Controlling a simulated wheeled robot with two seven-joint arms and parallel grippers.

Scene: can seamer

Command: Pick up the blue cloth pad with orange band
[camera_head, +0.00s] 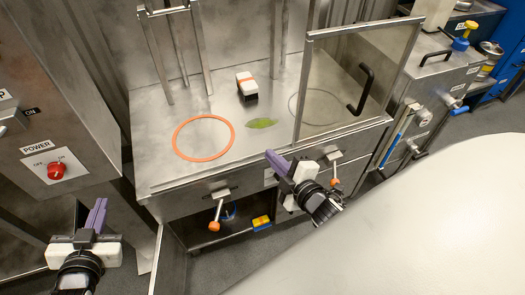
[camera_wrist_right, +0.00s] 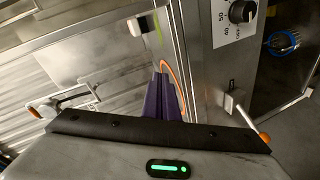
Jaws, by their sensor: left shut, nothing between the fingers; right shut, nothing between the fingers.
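A small blue and yellow-orange item (camera_head: 261,222) lies low under the counter, beside the blue opening; it is too small to tell whether it is the cloth pad. My right gripper (camera_head: 273,157) is shut and empty at the counter's front edge, above and right of the blue and yellow-orange item. Its purple fingers (camera_wrist_right: 162,82) touch each other. My left gripper (camera_head: 102,203) is shut and empty at the lower left.
The steel counter (camera_head: 165,125) bears an orange ring (camera_head: 203,116) and a green leaf-shaped patch (camera_head: 262,123). A clear door with a black handle (camera_head: 366,88) stands at its right. Orange-knobbed levers (camera_head: 214,225) stick out in front. A power panel (camera_head: 56,166) is at left.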

